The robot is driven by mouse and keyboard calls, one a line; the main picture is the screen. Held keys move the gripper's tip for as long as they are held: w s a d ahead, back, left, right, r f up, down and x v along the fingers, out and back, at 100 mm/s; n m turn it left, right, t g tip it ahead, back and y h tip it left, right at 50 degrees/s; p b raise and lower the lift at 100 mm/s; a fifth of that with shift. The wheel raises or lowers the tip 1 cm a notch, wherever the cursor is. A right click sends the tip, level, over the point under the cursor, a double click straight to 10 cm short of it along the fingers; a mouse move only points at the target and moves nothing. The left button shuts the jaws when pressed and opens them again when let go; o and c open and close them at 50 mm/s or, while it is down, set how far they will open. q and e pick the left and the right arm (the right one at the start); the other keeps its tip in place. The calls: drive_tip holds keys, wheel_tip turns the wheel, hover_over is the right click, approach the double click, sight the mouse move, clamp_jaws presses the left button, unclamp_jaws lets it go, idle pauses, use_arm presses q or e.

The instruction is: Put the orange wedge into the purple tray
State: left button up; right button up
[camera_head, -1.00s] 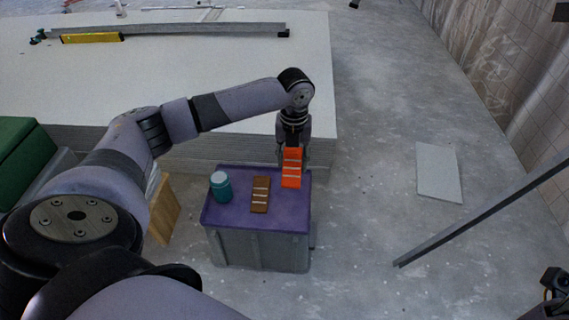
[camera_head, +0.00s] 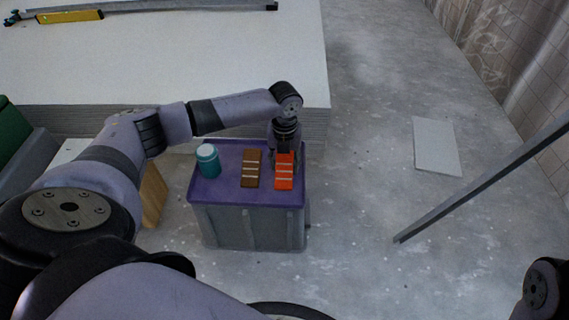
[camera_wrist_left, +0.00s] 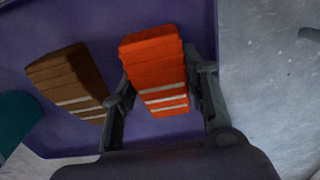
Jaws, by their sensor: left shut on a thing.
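The orange wedge (camera_head: 285,177), with pale stripes, is between the fingers of my left gripper (camera_head: 285,159), which is shut on it. In the left wrist view the fingers (camera_wrist_left: 160,85) lie on both sides of the wedge (camera_wrist_left: 155,72). The purple tray (camera_head: 226,192) is under it, on top of a grey crate. The wedge is over the tray's right part, inside its right rim. I cannot tell whether it touches the tray floor. My right gripper is not in view.
A brown striped wedge (camera_head: 251,169) stands in the tray just left of the orange one. A teal jar with a pale lid (camera_head: 208,160) is at the tray's left. A stack of pale panels (camera_head: 180,60) is behind. Open floor (camera_head: 360,190) lies to the right.

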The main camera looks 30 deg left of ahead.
use_arm(q)
drive_tip(key=o, duration=1.2)
drive_tip(key=shift+f, duration=0.1)
